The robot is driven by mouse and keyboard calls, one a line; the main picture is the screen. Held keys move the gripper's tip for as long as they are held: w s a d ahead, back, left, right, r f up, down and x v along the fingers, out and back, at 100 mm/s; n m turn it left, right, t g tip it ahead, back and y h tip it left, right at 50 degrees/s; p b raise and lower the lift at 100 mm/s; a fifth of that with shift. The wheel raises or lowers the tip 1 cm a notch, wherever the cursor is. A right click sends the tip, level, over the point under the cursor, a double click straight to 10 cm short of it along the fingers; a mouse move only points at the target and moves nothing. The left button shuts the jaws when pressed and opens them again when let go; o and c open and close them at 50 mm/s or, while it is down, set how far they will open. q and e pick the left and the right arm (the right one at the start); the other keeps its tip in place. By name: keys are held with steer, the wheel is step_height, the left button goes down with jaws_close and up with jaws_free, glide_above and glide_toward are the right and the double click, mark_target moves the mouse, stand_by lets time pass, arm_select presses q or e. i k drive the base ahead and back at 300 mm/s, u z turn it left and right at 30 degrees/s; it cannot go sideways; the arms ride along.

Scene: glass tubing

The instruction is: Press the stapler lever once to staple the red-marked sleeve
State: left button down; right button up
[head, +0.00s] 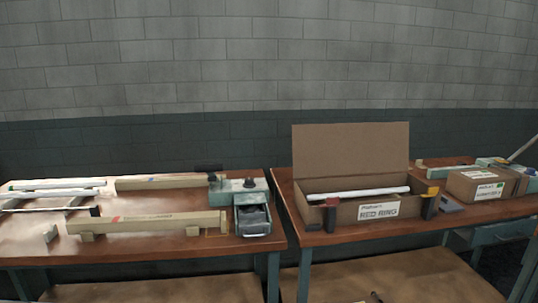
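A long tan cardboard sleeve (150,223) lies along the front of the left table, with a small red mark near its left end. Its right end reaches a teal unit (238,186) with a dark knob on top and an open drawer below, which looks like the stapler. I cannot tell which part is its lever. A second long tan sleeve (160,183) lies behind, also running up to the teal unit. No gripper of mine shows in this view.
White tubes (60,184) lie at the left table's far left. On the right table stands an open carton (350,208) labelled RED RING, holding a white tube. A closed box (480,187) and another teal device (495,162) are farther right. A gap separates the tables.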

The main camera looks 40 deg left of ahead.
mark_target(210, 169)
steer(key=u, duration=0.45)
steer(key=i, duration=0.95)
steer(key=u, duration=0.9)
